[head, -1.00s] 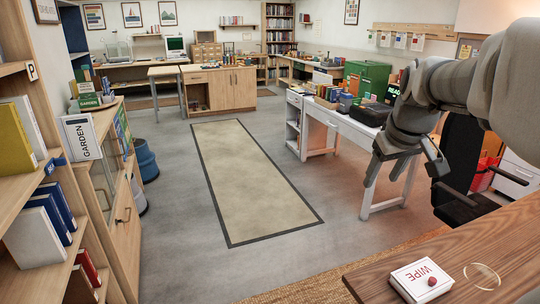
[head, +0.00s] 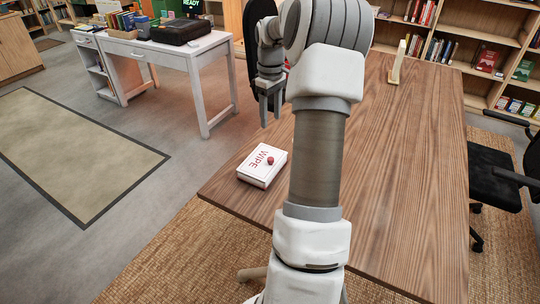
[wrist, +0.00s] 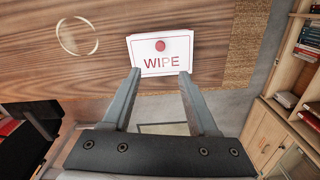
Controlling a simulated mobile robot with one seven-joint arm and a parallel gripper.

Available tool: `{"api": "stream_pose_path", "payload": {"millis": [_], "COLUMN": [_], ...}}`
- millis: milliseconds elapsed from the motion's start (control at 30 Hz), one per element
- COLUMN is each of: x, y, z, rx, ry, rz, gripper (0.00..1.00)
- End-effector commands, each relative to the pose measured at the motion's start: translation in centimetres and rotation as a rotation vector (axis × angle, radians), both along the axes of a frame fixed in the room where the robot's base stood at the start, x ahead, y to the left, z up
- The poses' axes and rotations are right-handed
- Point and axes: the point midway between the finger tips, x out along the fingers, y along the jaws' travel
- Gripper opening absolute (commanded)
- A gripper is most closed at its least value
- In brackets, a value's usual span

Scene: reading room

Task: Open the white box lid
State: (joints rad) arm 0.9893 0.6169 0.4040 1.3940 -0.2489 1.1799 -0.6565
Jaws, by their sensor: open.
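The white box (head: 261,167) lies shut near the left edge of the wooden table (head: 420,130). Its lid has red "WIPE" lettering and a round red knob (head: 270,160). In the wrist view the white box (wrist: 160,54) is ahead of the fingertips, with the red knob (wrist: 160,45) on its far half. My gripper (head: 268,118) is beyond the box, apart from it, fingers pointing down. In the wrist view my gripper (wrist: 158,75) is open, with nothing between its fingers.
A pale ring mark (wrist: 77,36) is on the tabletop beside the box. A white desk (head: 175,50) with a black case (head: 180,31) stands at the back left. A wooden upright piece (head: 397,62) stands at the table's far end. A black chair (head: 500,175) is at right.

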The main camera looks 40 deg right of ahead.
Motion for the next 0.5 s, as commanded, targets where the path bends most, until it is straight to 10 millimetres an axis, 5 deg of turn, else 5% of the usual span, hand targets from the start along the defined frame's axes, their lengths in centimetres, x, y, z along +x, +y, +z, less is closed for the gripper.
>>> {"api": "stream_pose_path", "payload": {"millis": [500], "x": [-0.1], "y": [0.1], "z": [-11.5], "rx": [0.004], "ry": [0.003], "rz": [0.000], "gripper": [0.60]}}
